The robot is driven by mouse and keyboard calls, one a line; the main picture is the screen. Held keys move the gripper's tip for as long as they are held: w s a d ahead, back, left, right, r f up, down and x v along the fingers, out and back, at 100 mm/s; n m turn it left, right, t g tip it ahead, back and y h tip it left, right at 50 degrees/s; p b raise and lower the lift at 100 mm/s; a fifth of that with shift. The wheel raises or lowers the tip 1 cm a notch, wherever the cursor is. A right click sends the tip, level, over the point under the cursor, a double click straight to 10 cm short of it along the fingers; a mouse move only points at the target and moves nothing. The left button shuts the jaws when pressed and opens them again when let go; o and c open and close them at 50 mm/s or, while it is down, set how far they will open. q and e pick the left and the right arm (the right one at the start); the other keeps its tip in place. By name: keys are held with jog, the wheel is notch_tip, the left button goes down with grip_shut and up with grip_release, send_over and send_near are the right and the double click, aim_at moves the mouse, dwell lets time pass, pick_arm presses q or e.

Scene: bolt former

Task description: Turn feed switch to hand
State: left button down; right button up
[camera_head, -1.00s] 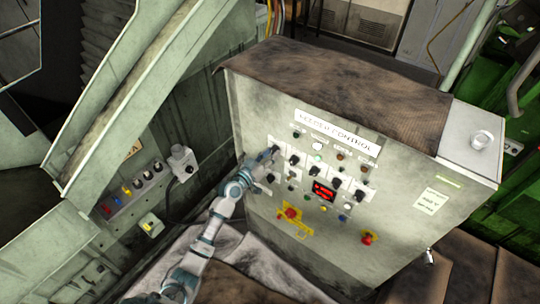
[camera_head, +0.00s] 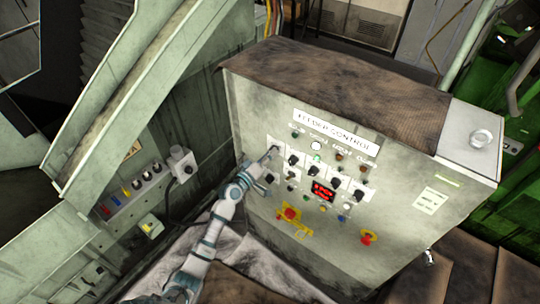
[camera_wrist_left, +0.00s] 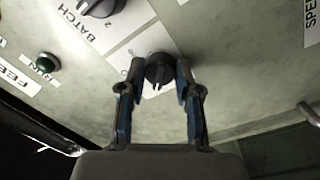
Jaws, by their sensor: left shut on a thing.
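The feeder control box (camera_head: 245,125) stands in the middle of the head view, with rows of black knobs on its front. My left gripper (camera_head: 268,157) is at the leftmost knob of the upper row. In the left wrist view a black rotary switch (camera_wrist_left: 159,68) on a white label plate sits between the two blue fingertips of the left gripper (camera_wrist_left: 158,78). The fingers are shut on it from both sides. The plate's lettering is mostly hidden, so its name and the switch position cannot be read. My right gripper is not in view.
The box also carries a red display (camera_head: 322,190) and a red emergency button (camera_head: 290,213). A smaller switch panel (camera_head: 130,192) is at left.

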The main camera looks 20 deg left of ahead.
pick_arm(q)
jog(key=shift+a+r, duration=0.1)
dwell(0.4)
jog(key=c, duration=1)
grip_release()
jog(key=shift+o, duration=1)
jog(key=shift+w, duration=0.1)
jog(key=shift+a, duration=0.1)
jog(key=v, duration=1.2)
jog(key=shift+f, duration=0.25)
jog(key=shift+f, duration=0.1)
